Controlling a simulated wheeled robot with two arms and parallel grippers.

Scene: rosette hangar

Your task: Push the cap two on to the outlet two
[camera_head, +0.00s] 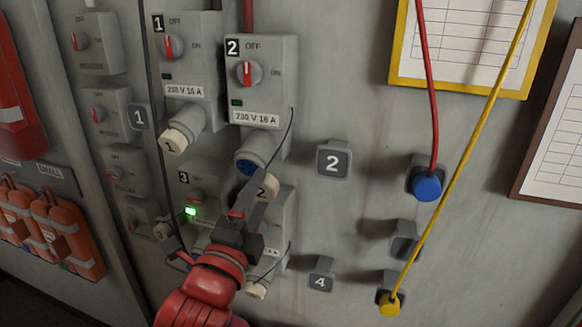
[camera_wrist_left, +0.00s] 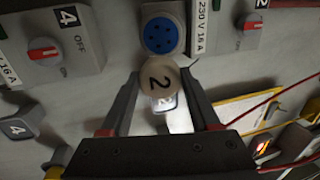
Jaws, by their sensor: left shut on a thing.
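Outlet two is the blue round socket (camera_head: 246,164) under the box marked 2 (camera_head: 262,85); its pin holes show in the left wrist view (camera_wrist_left: 161,35), uncovered. Cap two (camera_head: 268,187) is a cream disc marked 2, also seen in the left wrist view (camera_wrist_left: 158,78). My left gripper (camera_head: 255,198) is shut on cap two, holding it just below and in front of the outlet, with the "2" face visible. The cap is not on the socket; the exact gap cannot be told. My right gripper is not in view.
Cap one (camera_head: 176,141) sits on the outlet at the left. Box three (camera_head: 200,180), with a green light, is partly behind my arm. Thin dark cords hang by the boxes. A blue plug (camera_head: 426,187) on a red cable and a yellow cable (camera_head: 455,160) are to the right.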

